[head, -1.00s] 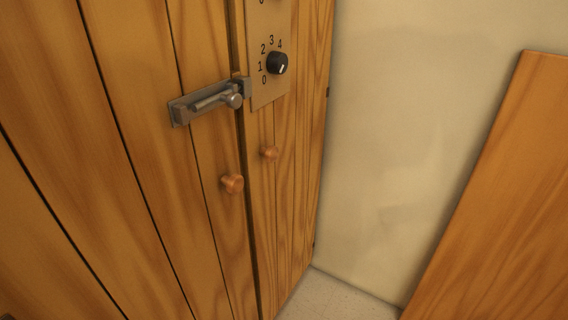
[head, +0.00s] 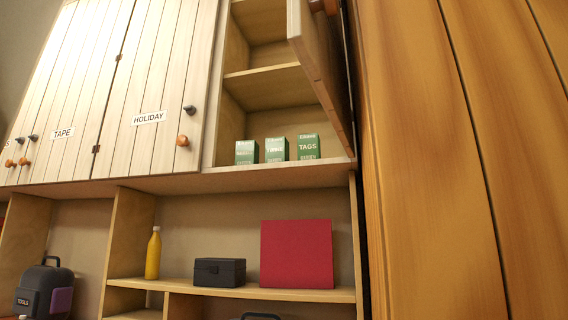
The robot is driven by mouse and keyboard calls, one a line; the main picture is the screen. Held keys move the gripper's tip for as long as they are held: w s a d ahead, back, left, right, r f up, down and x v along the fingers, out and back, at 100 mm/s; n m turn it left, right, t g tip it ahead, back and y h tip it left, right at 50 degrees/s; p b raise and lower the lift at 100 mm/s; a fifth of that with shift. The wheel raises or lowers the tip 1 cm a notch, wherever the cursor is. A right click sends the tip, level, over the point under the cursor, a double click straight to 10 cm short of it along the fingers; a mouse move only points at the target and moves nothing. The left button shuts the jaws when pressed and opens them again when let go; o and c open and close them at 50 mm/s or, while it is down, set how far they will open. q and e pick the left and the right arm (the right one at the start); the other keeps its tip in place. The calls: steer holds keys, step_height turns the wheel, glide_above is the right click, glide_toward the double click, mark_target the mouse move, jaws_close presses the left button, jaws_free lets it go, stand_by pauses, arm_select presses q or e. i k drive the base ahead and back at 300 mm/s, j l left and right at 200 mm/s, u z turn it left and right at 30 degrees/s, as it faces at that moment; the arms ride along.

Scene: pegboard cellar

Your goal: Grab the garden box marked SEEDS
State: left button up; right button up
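Three small green and white boxes stand side by side in the open upper cupboard: a left box (head: 247,152), a middle box (head: 276,150) and a right box (head: 308,147). The right box reads TAGS. The word on the middle box is blurred, perhaps TWINE. The left box's label is too small to read, so I cannot tell whether it says SEEDS. Neither of my grippers is in view.
The cupboard's door (head: 318,70) stands open on the right. Closed doors marked HOLIDAY (head: 150,118) and TAPE (head: 63,133) are to the left. Below are a yellow bottle (head: 153,254), a dark case (head: 219,272), a red panel (head: 296,254) and a TOOLS bag (head: 42,290). A tall wooden cabinet (head: 440,160) fills the right.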

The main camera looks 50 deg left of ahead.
mark_target(247, 151)
steer(key=u, duration=1.55)
